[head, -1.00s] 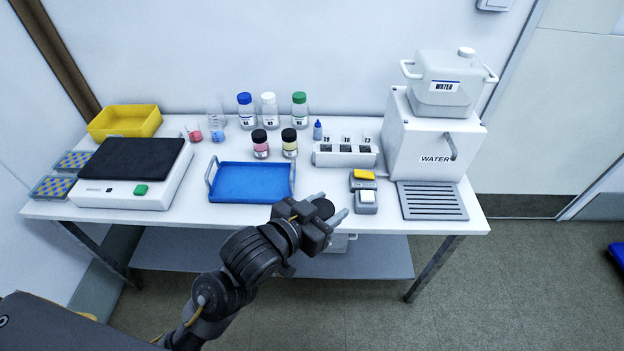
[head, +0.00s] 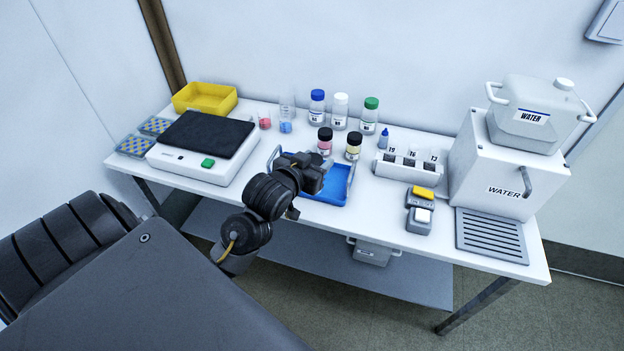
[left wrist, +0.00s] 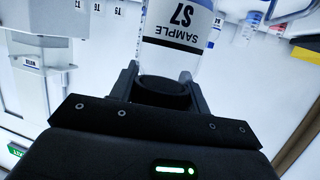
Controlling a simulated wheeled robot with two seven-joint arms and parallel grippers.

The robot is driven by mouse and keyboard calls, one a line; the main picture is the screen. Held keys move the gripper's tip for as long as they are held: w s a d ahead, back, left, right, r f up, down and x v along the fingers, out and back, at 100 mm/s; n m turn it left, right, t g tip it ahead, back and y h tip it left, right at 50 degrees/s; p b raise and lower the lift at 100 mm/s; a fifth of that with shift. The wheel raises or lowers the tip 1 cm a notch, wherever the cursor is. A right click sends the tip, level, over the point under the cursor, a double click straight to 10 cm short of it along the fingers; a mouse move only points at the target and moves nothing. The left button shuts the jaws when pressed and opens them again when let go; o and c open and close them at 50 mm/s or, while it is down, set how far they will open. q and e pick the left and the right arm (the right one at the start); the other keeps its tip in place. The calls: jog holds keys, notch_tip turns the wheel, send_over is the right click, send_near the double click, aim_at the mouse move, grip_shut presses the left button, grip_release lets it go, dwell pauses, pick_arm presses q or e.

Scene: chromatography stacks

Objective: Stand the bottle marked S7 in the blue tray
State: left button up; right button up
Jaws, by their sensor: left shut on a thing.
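The bottle marked S7 (left wrist: 180,25) is clear, with a white label and a dark cap. Its label appears upside down in the left wrist view. My left gripper (left wrist: 163,88) is shut on it at the cap, a finger on each side. In the head view my left gripper (head: 308,172) is over the left part of the blue tray (head: 336,193) and hides much of it. The bottle is hidden behind the gripper there, so I cannot tell its height above the tray. My right gripper is not in view.
Two dark-capped bottles (head: 353,147) stand just behind the tray. Taller bottles (head: 340,110) stand farther back. A balance (head: 205,145) is left of the tray. A rack of vials (head: 408,165) and small yellow and white blocks (head: 421,205) are to the right.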

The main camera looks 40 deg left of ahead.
pick_arm(q)
jog(key=a+n+y, duration=0.1)
jog(key=a+y, duration=0.1)
jog(key=a, duration=0.4)
jog(key=w+a+f+p, duration=0.1)
jog(key=w+a+f, duration=0.1)
jog(key=w+f, duration=0.1)
jog(key=w+a+f, duration=0.3)
jog(key=w+f, duration=0.1)
jog(key=f, duration=0.1)
jog(key=w+a+f+p, duration=0.1)
jog(key=w+a+f, duration=0.1)
jog(key=w+f, duration=0.1)
jog(key=shift+w+a+f+p, duration=0.25)
jog(key=shift+a+f+p, duration=0.05)
jog(key=shift+f, duration=0.6)
jog(key=o, duration=1.1)
jog(key=shift+f, duration=0.15)
